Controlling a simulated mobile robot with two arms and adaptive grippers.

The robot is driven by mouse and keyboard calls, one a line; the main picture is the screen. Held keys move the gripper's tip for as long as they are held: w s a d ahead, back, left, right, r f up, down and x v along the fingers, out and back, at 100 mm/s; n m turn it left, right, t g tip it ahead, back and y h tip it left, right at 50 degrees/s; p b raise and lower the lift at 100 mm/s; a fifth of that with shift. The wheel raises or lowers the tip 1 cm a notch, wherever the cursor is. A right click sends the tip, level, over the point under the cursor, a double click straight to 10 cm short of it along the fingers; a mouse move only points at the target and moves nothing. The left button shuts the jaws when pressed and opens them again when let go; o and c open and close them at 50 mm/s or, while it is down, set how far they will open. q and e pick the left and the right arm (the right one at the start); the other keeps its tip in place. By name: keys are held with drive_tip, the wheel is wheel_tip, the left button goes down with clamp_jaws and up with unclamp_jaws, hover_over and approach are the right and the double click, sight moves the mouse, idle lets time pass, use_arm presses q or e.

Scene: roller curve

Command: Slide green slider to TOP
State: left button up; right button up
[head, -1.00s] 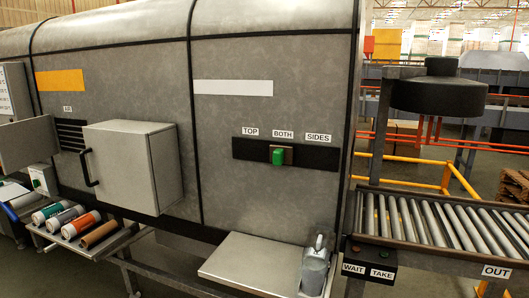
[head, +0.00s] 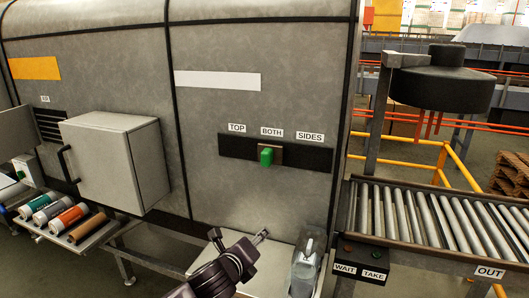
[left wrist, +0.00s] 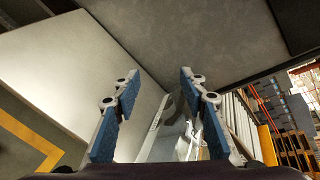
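The green slider (head: 266,156) sits on a black horizontal track (head: 226,149) on the grey machine face. It is below the BOTH label (head: 271,132), between the TOP label (head: 237,128) on the left and the SIDES label (head: 310,137) on the right. My left gripper (head: 239,237) is below the track, in front of the shelf under the machine. Its fingers are spread and empty, apart from the slider. The left wrist view shows both blue-padded fingers (left wrist: 158,92) wide apart with nothing between them. The slider does not show there. My right gripper is out of view.
A grey jug (head: 304,268) stands on the shelf (head: 277,257) right of my left gripper. A grey box with a handle (head: 105,165) juts out left of the track. A roller conveyor (head: 420,220) and a WAIT/TAKE button box (head: 360,258) are at right.

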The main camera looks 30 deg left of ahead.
use_arm(q)
drive_tip(key=w+a+r+m+t, duration=0.25)
drive_tip(key=r+m, duration=0.35)
drive_tip(key=r, duration=0.6)
drive_tip(key=m+t, duration=0.2)
drive_tip(key=m, duration=0.3)
approach(264, 153)
drive_tip(key=d+x, duration=0.1)
drive_tip(key=x, duration=0.2)
drive_tip(key=shift+n+y, duration=0.3)
drive_tip(key=shift+y, duration=0.1)
drive_tip(key=p+x, duration=0.1)
drive_tip(key=x, duration=0.1)
drive_tip(key=p+x, duration=0.1)
drive_tip(key=x, duration=0.2)
drive_tip(key=shift+w+a+p, duration=0.25)
drive_tip(key=shift+a+p, duration=0.1)
drive_tip(key=shift+p, duration=0.05)
drive_tip(key=shift+x, duration=0.8)
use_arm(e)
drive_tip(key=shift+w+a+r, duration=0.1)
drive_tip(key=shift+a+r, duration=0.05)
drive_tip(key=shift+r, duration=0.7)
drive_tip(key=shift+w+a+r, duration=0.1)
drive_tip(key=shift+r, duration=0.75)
use_arm(q)
drive_tip(key=shift+f, duration=0.1)
drive_tip(key=shift+c, duration=0.6)
clamp_jaws()
